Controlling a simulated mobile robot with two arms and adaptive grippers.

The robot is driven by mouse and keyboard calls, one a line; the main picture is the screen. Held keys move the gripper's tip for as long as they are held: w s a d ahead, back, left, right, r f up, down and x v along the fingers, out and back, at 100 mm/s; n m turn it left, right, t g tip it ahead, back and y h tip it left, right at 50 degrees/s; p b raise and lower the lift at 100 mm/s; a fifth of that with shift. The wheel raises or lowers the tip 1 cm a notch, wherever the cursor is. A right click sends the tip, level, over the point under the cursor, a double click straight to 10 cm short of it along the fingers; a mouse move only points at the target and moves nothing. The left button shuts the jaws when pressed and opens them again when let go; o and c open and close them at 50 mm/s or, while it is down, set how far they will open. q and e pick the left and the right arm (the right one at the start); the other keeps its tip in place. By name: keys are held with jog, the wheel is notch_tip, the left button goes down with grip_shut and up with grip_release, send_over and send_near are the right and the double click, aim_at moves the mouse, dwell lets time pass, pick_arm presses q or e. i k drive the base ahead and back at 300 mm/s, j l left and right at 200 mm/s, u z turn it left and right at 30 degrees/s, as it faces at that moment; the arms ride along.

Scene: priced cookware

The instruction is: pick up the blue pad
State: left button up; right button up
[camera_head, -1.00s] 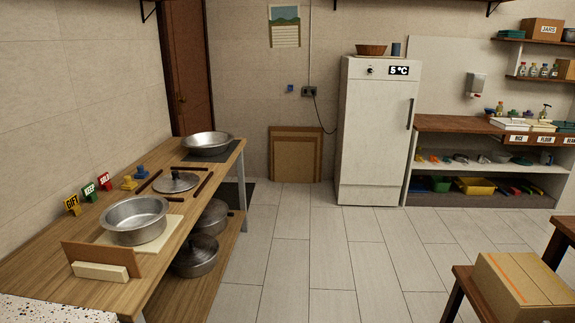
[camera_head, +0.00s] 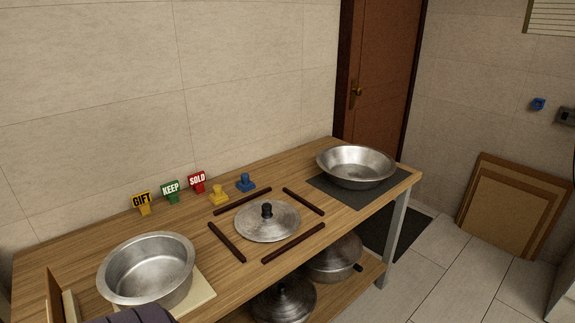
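A small blue pad (camera_head: 246,184) with an upright knob lies on the wooden table, near its wall side. A yellow piece of similar shape (camera_head: 219,193) lies just left of it. The blue pad is in plain sight, with nothing on it. Neither of my grippers can be made out. A dark, rounded shape cuts into the bottom edge at the lower left, in front of the table; I cannot tell what it is.
Dark wooden bars surround a lid (camera_head: 267,222) in front of the pad. A steel pot (camera_head: 147,268) stands left, a basin (camera_head: 356,166) right on a dark mat. GIFT (camera_head: 142,201), KEEP (camera_head: 171,190) and SOLD (camera_head: 197,180) signs stand along the wall. Pots sit on the lower shelf.

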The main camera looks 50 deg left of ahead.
aim_at(246, 185)
jog(key=i+u, duration=0.15)
jog(key=i, duration=0.4)
jog(key=i+u, duration=0.15)
jog(key=i, duration=0.35)
jog(key=i+l+u, duration=0.15)
jog(key=i, duration=0.4)
jog(key=i+l+u, duration=0.1)
jog(key=i+l, duration=0.15)
jog(key=i, duration=0.25)
jog(key=i+u, duration=0.1)
jog(key=u, duration=0.3)
jog(key=i+u, duration=0.1)
jog(key=u, duration=0.75)
jog(key=i+l+u, duration=0.15)
jog(key=u, duration=0.3)
jog(key=l+u, duration=0.1)
jog(key=u, duration=0.3)
jog(key=i+l+u, duration=0.1)
jog(key=u, duration=0.3)
